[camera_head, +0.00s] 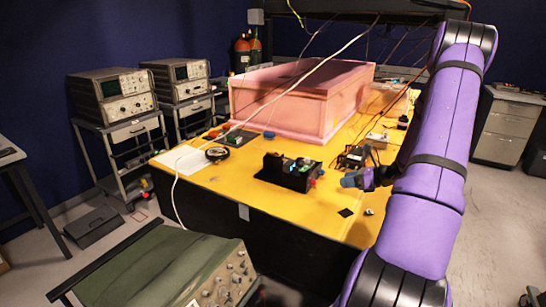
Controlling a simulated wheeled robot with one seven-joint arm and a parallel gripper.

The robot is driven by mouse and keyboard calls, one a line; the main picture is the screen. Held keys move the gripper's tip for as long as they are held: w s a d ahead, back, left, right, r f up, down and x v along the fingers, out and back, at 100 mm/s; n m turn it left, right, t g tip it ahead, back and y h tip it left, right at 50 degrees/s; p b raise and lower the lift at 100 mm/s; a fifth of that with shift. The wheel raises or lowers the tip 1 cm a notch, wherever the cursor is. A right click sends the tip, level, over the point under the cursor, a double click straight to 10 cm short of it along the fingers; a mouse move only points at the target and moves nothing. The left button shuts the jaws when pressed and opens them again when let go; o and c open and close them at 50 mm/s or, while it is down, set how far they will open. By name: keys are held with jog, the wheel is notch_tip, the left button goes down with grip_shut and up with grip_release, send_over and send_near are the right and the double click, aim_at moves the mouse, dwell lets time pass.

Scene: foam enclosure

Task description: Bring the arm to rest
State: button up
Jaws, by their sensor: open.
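My purple arm (439,160) with black joint bands rises from the bottom centre-right to a bent joint at the top right. It hides part of the table's right side. I cannot make out my gripper or its jaws for sure. A small blue and dark part (354,180) shows just left of the arm, low over the yellow tabletop. I cannot tell whether it belongs to my gripper or is a thing on the table.
The yellow table (225,178) holds a pink foam enclosure (296,108), a black electronics box (287,173) and a circuit board (352,157). A green instrument (160,270) stands close at lower left. Instrument carts (130,132) stand left, drawers (507,130) right. Cables hang above the table.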

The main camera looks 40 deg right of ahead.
jog(key=w+a+r+n+g, duration=0.1)
jog(key=a+r+n+g, duration=0.3)
jog(key=a+r+n, duration=0.7)
jog(key=w+a+r+n+g, duration=0.1)
jog(key=a+r+n+g, duration=0.65)
jog(key=a, duration=0.75)
jog(key=s+a+r+n+t+h, duration=0.2)
jog(key=s+a+r+n, duration=0.4)
jog(key=s, duration=0.3)
jog(key=s+a+r+n+t+h, duration=0.2)
jog(key=s+a+r+n+h, duration=0.2)
jog(key=s+a+r+n, duration=0.2)
jog(key=s+a+n, duration=0.2)
jog(key=s, duration=0.1)
jog(key=shift+s+r, duration=0.25)
jog(key=shift+r, duration=0.15)
jog(key=shift+n+t, duration=0.25)
